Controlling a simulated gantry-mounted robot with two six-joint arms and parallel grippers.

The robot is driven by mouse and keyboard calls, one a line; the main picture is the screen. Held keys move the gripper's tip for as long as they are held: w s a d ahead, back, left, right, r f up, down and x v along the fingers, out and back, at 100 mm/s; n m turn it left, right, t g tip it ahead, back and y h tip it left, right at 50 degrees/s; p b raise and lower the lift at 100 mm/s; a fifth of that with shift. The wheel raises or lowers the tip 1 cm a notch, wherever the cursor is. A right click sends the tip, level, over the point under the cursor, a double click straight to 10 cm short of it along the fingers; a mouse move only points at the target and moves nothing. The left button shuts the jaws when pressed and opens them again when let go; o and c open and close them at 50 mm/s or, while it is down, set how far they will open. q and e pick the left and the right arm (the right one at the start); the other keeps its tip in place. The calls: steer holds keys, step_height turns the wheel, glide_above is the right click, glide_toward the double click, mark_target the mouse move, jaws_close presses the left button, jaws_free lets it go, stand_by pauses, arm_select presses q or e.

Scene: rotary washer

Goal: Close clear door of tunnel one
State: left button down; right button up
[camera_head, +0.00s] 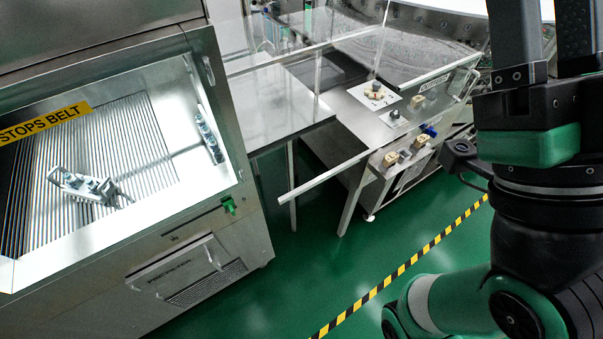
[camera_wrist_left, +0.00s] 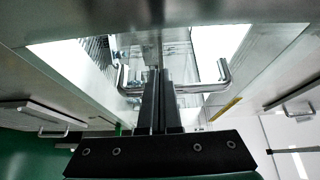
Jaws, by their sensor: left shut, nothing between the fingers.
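Tunnel machine (camera_head: 120,270) stands at the left in the head view. Its wide opening shows a ribbed belt (camera_head: 110,150) inside. A yellow "STOPS BELT" label (camera_head: 42,124) lies across the opening; the clear panel around it is hard to make out, so I cannot tell the door's angle. In the left wrist view a U-shaped metal handle (camera_wrist_left: 205,87) spans the middle. My left gripper (camera_wrist_left: 164,72) is shut and empty, its fingers crossing the handle's middle; contact is unclear. It is outside the head view. My right gripper (camera_head: 545,35) is at upper right, its fingertips cut off.
A metal table with clear panels (camera_head: 345,170) and a control panel (camera_head: 405,150) stands right of the machine. A green latch (camera_head: 229,205) sits on the machine's front. Green floor (camera_head: 310,270) with a yellow-black stripe (camera_head: 400,272) is free in front.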

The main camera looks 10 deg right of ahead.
arm_select(q)
steer(key=p+v, duration=0.1)
steer(key=v, duration=0.9)
steer(key=shift+r+p, duration=0.3)
steer(key=shift+p, duration=0.05)
arm_select(e)
steer(key=shift+w+r, duration=0.3)
steer(key=shift+r, duration=0.65)
arm_select(q)
steer(key=shift+w+a, duration=0.1)
steer(key=shift+a, duration=0.1)
